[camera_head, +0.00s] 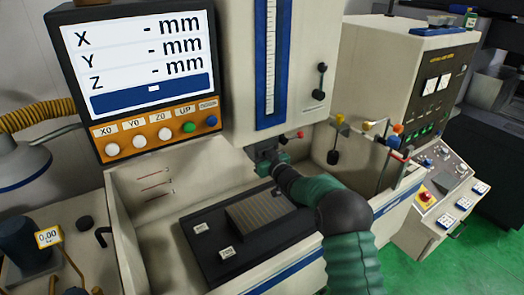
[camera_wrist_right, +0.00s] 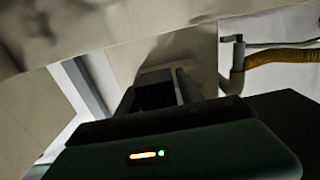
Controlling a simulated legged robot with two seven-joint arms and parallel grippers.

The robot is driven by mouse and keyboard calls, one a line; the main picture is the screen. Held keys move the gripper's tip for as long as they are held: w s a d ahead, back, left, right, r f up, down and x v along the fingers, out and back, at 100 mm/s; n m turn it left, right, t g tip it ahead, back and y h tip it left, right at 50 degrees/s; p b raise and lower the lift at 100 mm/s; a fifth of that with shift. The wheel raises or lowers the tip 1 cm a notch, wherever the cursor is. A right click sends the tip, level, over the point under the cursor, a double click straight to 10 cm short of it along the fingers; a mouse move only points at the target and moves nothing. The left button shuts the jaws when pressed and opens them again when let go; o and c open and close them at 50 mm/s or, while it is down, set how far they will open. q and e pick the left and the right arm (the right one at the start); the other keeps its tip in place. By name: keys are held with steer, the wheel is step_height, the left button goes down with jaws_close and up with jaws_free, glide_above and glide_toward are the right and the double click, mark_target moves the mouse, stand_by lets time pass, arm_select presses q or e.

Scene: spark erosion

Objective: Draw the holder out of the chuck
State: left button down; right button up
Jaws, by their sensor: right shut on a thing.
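The chuck (camera_head: 266,146) is a dark fitting under the machine's white head, above the work tank. My right arm comes in from the lower right, and my right gripper (camera_head: 272,162) is right at the chuck. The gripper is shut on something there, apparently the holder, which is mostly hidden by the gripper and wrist. I cannot tell how far the holder sits in the chuck. In the right wrist view, the green gripper body fills the bottom, with a dark block-shaped part beyond it, in shadow. My left gripper is not in view.
Below the gripper, a ridged grey block (camera_head: 262,212) lies on a dark plate (camera_head: 195,262) in the tank (camera_head: 135,195). A display panel (camera_head: 140,75) stands at left. Valves and levers (camera_head: 372,128) line the tank's right side. A control cabinet (camera_head: 400,80) stands farther right.

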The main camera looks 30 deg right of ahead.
mark_target(263, 154)
jaws_close()
steer(key=shift+d, duration=0.15)
steer(key=shift+s+d+r+b, duration=0.1)
steer(key=shift+s+b, duration=0.6)
steer(key=shift+s, duration=1.1)
stand_by(0.4)
steer(key=shift+s, duration=0.2)
steer(key=s+b, duration=0.1)
steer(key=s, duration=0.9)
steer(key=shift+d+b, duration=0.35)
steer(key=shift+d, duration=0.05)
stand_by(0.7)
